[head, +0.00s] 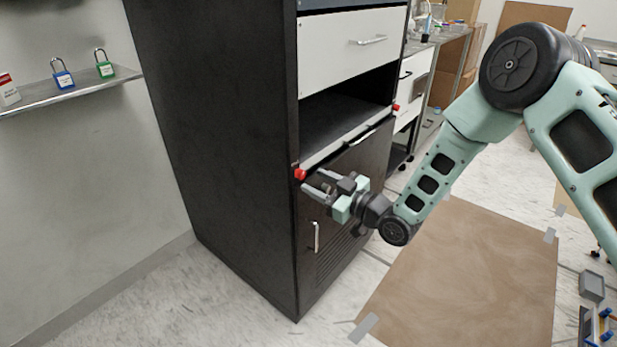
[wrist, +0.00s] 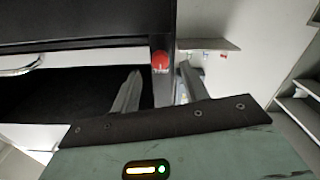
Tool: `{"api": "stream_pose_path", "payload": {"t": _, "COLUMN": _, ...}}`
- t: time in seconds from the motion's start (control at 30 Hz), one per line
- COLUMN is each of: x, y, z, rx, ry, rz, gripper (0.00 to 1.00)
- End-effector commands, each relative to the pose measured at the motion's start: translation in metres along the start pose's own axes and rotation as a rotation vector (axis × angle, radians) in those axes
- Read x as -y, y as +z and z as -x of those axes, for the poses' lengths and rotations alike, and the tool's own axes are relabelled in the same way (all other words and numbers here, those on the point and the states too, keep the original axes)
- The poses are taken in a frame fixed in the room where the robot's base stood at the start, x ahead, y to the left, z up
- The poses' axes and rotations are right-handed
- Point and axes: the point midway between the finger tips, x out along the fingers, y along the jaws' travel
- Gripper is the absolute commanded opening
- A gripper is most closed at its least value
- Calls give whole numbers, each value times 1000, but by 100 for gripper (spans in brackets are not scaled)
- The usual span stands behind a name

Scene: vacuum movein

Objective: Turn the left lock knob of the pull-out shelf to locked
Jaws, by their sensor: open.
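The left lock knob (head: 299,174) is a small red knob at the left end of the pale front edge of the pull-out shelf (head: 335,146), on the dark cabinet. In the wrist view the red knob (wrist: 160,62) shows between and beyond my two fingers. My gripper (head: 315,185) is open and empty, just below and in front of the knob, apart from it as far as I can tell. The fingers also show in the wrist view (wrist: 160,78). The right red knob (head: 395,107) is at the shelf's far end. The knob's exact turn angle is too small to tell.
A white drawer (head: 345,45) sits above the shelf, and a dark door with a vertical handle (head: 316,237) is below it. A wall shelf (head: 75,90) with padlocks is at the left. A brown mat (head: 465,270) lies on the open floor.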

Motion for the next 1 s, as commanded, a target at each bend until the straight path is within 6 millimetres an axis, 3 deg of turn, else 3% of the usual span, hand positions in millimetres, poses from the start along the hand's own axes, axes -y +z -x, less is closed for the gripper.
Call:
{"api": "stream_pose_path", "payload": {"t": 0.23, "x": 1, "y": 0, "z": -30, "rx": -1, "ry": -1, "rz": -1, "gripper": 45}}
{"api": "stream_pose_path", "payload": {"t": 0.6, "x": 0, "y": 0, "z": -35, "rx": 1, "ry": 0, "rz": -1, "gripper": 45}}
{"api": "stream_pose_path", "payload": {"t": 0.77, "x": 0, "y": 0, "z": -34, "rx": 1, "ry": 0, "rz": -1, "gripper": 0}}
{"api": "stream_pose_path", "payload": {"t": 1.0, "x": 0, "y": 0, "z": -34, "rx": 0, "ry": -1, "rz": -9, "gripper": 0}}
